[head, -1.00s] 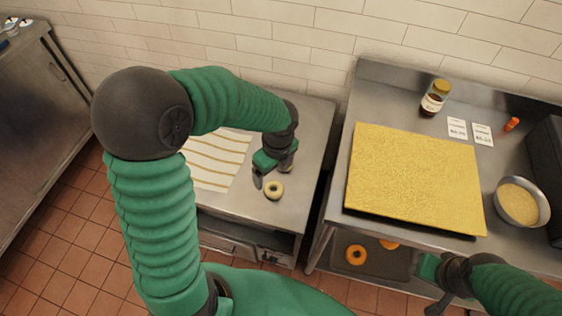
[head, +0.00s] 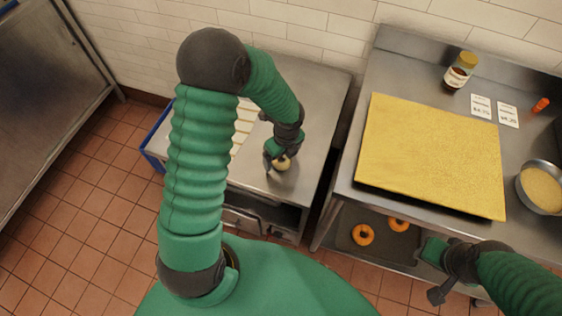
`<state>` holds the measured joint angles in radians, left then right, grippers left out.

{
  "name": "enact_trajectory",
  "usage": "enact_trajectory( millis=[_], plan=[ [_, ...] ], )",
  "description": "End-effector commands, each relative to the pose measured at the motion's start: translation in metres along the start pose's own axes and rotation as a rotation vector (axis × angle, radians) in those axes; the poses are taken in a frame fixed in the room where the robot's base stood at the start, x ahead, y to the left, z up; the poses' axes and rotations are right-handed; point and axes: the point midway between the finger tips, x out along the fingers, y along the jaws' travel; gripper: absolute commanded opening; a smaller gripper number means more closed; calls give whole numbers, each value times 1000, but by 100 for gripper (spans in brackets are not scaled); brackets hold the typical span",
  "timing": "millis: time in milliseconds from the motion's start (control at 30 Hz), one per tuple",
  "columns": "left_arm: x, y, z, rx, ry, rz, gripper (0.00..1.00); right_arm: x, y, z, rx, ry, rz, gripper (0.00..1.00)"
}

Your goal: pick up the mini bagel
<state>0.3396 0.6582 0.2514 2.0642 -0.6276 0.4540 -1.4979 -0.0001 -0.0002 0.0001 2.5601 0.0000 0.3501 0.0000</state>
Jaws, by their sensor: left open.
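The mini bagel (head: 283,164) is a small pale ring on the steel counter left of centre. My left gripper (head: 278,163) comes down over it from above, with the jaws open. A dark finger shows at the bagel's left side, and the gripper hides part of the bagel. I cannot tell whether the fingers touch it. My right gripper (head: 434,276) hangs at the lower right, away from the bagel, and its jaw state is unclear.
A striped cloth (head: 244,124) lies behind my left arm. A gap separates the counter from the right steel table, which holds a yellow board (head: 435,150), a jar (head: 460,72) and a bowl (head: 541,187).

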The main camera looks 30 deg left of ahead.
Motion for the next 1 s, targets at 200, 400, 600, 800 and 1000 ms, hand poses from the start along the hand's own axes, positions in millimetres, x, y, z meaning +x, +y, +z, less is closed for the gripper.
enact_trajectory(
  millis=[200, 400, 600, 800, 1000],
  plan=[
    [9, 0, 1, -1, 0, -3, 88, 2, 0, 0, 0, 0, 0, 36],
    [9, 0, 1, -1, 0, -2, 72, 2, 0, 1, 0, 0, 0, 36],
    [9, 0, 1, -1, 1, -2, 46, 2, 0, 0, 0, 0, 0, 36],
    [9, 0, 1, 0, 1, -2, 23, 3, 0, 1, 0, 0, 0, 36],
    [8, 0, 1, 0, 1, -2, 23, 2, 0, 0, 0, 0, 0, 36]
  ],
)
